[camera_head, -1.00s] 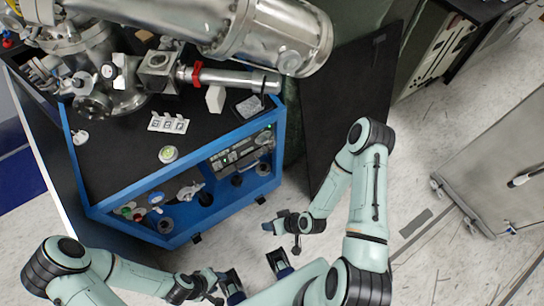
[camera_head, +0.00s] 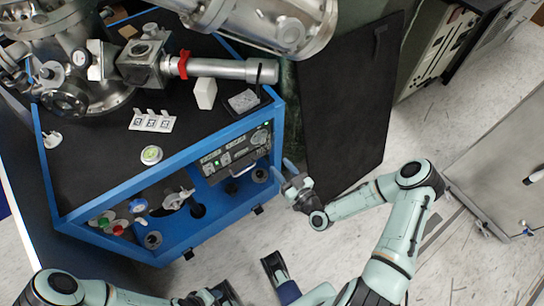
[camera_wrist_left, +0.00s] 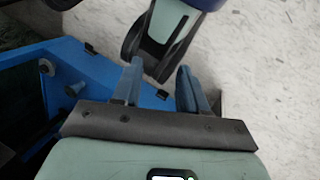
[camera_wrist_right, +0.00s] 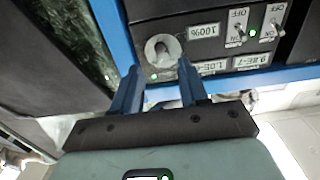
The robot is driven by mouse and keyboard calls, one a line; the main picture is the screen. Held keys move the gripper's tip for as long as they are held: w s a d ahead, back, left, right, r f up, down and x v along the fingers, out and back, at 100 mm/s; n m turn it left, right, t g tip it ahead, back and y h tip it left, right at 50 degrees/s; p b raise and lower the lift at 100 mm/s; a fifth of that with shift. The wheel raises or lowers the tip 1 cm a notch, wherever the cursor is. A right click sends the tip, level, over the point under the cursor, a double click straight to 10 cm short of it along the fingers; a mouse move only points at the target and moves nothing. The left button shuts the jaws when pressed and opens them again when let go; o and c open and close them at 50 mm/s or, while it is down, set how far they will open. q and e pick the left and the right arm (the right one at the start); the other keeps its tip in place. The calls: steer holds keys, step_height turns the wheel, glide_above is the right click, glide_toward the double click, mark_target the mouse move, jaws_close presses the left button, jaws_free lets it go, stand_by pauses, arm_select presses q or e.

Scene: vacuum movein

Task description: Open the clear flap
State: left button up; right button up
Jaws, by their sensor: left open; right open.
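I cannot pick out a clear flap for certain. A white unit with several small upright tabs (camera_head: 152,121) stands on the black bench top. The control panel (camera_head: 237,160) is in the bench's blue front. In the right wrist view it shows a round knob (camera_wrist_right: 162,50), toggle switches (camera_wrist_right: 253,33) and labels. My right gripper (camera_head: 287,178) is open and empty near the front right corner of the bench. Its fingertips (camera_wrist_right: 160,72) lie on either side of the knob in that view, with no clear contact. My left gripper (camera_wrist_left: 160,68) is open and empty, low in front of the blue frame.
The blue bench frame (camera_head: 205,232) carries several knobs and valves. A metal vacuum chamber (camera_head: 75,60) and a pipe with a red clamp (camera_head: 183,65) stand above the bench. A dark upright panel (camera_head: 345,110) is at the right. The floor (camera_head: 425,135) beyond is mostly clear.

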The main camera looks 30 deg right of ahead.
mark_target(269, 152)
steer(key=w, duration=0.6)
steer(key=shift+a+b, duration=0.3)
jaws_close()
